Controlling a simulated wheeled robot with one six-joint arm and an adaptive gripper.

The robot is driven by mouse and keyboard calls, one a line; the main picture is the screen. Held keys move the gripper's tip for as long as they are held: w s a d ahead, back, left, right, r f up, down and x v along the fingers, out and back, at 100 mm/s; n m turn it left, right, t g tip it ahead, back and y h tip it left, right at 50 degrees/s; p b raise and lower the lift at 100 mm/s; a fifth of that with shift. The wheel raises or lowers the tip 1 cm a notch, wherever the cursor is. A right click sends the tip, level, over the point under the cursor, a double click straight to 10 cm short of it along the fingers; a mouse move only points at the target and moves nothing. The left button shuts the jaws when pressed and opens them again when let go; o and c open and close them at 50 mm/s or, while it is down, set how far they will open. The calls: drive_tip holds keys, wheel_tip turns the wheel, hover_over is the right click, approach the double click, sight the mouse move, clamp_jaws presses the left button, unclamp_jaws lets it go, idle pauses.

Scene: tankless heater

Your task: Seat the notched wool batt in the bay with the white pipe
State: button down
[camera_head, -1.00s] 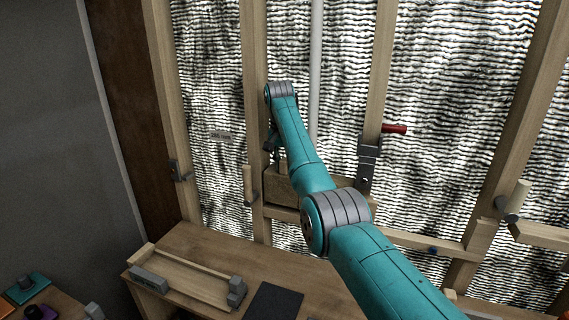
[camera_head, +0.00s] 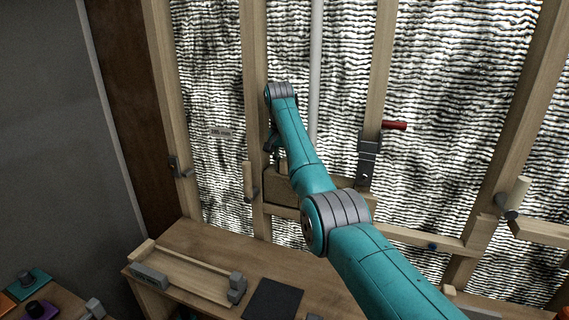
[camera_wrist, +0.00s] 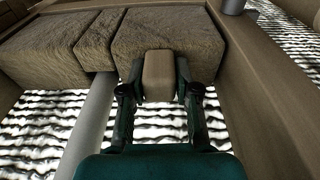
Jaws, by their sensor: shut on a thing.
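The brown wool batt (camera_wrist: 165,35) lies across the bay between two wooden studs in the wrist view. Its front shows a narrow recessed strip, and the white pipe (camera_wrist: 90,120) meets it there; I cannot tell how deep the pipe sits in the notch. In the head view the batt (camera_head: 282,188) is partly hidden by my arm, low in the bay, and the pipe (camera_head: 316,50) runs upright above it. My gripper (camera_wrist: 160,80) is shut on a tan tab (camera_wrist: 158,72) at the batt's front face.
Wooden studs (camera_head: 254,90) flank the bay. A dark clamp or latch (camera_head: 368,160) and a red handle (camera_head: 395,125) are on the right stud. A cross rail (camera_head: 430,246) runs below. The workbench (camera_head: 205,238) holds a wooden frame (camera_head: 190,273) and a dark pad (camera_head: 272,300).

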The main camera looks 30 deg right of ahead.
drive_tip(key=shift+f, duration=0.3)
idle(0.5)
drive_tip(key=c, duration=0.8)
unclamp_jaws()
drive_tip(key=shift+o, duration=0.2)
drive_tip(key=shift+s+a+r, duration=0.1)
drive_tip(key=shift+a+r, duration=0.05)
drive_tip(key=shift+r, duration=1.05)
drive_tip(key=shift+s+a+r, duration=0.1)
drive_tip(key=shift+r, duration=1.15)
drive_tip(key=shift+s+a+r, duration=0.1)
drive_tip(key=shift+a+r, duration=0.05)
drive_tip(key=shift+r, duration=1.05)
